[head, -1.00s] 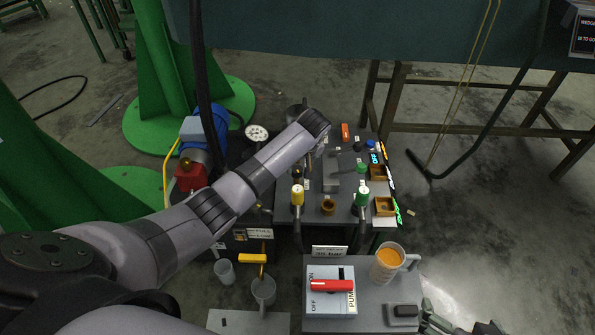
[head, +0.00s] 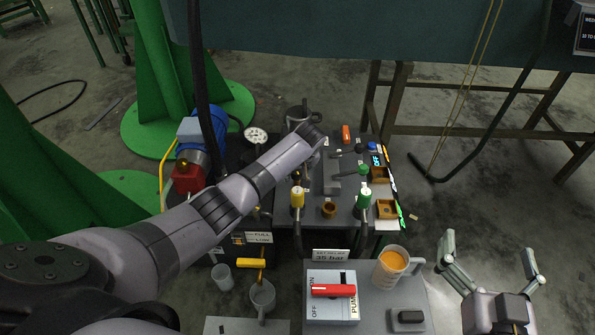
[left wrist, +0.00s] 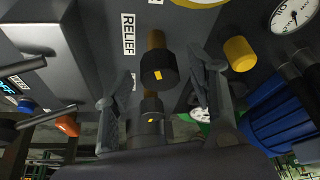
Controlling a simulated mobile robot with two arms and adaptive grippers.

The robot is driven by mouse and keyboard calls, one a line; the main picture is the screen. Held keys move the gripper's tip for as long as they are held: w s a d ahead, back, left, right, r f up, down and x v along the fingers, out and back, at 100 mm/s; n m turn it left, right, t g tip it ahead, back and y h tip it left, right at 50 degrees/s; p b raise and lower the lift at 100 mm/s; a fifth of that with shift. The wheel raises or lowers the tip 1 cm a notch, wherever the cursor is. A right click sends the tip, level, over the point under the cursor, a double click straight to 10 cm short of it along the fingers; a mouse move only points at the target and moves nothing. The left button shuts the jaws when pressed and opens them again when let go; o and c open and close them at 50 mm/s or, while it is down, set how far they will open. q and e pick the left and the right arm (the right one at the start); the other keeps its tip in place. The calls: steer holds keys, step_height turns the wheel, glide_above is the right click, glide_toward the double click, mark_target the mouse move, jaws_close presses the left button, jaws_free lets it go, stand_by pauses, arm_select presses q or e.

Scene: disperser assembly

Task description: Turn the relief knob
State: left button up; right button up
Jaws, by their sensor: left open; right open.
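The relief knob (left wrist: 157,67) is a black knob with a yellow mark on a brass stem. It is in the middle of the left wrist view, beside the RELIEF label (left wrist: 128,35). My left gripper (left wrist: 161,61) is open, with one finger on each side of the knob. I see gaps between the fingers and the knob, so it does not look gripped. In the head view my left arm covers the knob and most of that gripper. My right gripper (head: 488,246) is open and empty at the lower right, away from the panel.
A yellow knob (left wrist: 240,54) and a pressure gauge (left wrist: 292,15) lie right of the relief knob. In the head view, a pump switch box (head: 330,308) with a red handle and a jug of orange liquid (head: 393,266) stand in front of the panel.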

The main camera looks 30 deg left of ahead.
arm_select(q)
steer(key=c, duration=1.1)
steer(key=shift+c, duration=0.2)
